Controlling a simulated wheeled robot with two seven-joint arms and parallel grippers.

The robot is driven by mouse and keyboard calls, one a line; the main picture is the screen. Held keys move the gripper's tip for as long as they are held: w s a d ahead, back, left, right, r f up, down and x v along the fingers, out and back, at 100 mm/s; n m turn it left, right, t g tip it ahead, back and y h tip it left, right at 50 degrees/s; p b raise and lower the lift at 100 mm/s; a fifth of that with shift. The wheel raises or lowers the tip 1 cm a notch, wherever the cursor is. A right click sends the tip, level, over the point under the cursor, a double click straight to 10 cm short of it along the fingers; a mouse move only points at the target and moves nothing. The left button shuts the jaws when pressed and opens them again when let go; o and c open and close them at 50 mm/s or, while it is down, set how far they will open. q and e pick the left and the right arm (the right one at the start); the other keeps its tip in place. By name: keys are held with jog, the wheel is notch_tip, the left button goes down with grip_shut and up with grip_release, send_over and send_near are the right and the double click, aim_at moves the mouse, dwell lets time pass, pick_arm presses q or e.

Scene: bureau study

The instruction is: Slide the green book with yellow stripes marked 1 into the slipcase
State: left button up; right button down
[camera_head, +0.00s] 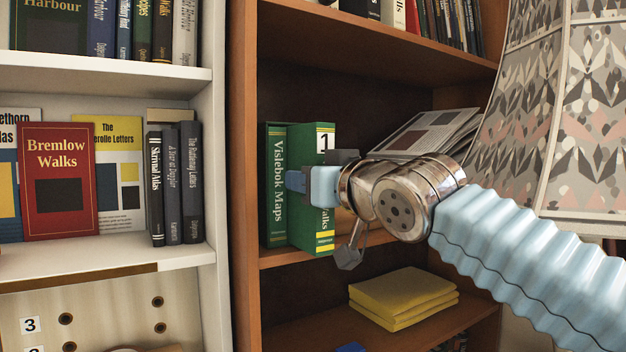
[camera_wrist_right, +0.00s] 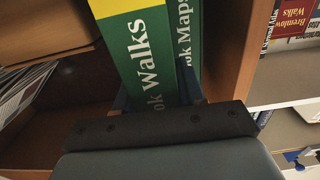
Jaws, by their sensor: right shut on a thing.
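The green book with yellow stripes marked 1 (camera_head: 325,222) stands upright on a brown wooden shelf. Its white label 1 is near the top of the spine. My right gripper (camera_head: 318,183) is shut on it, with fingers on either side of the spine. In the right wrist view, the book (camera_wrist_right: 145,55) runs up from between the fingers (camera_wrist_right: 158,100). A second green book, Vislebok Maps (camera_head: 279,195), stands upright just left of it and shows in the right wrist view (camera_wrist_right: 185,45). I cannot clearly make out the slipcase around them. My left gripper is not in view.
Magazines (camera_head: 425,132) lean on the same shelf behind my right arm. Folded yellow cloths (camera_head: 403,295) lie on the shelf below. A patterned lampshade (camera_head: 560,110) stands close at the right. A white bookcase (camera_head: 215,150) with books adjoins at the left.

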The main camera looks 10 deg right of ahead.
jog(key=shift+w+a+r, duration=0.1)
jog(key=shift+w+a, duration=0.15)
jog(key=shift+w, duration=0.35)
dwell(0.3)
jog(key=shift+c, duration=0.6)
grip_release()
jog(key=b+v, duration=0.4)
jog(key=v, duration=0.6)
dwell(0.6)
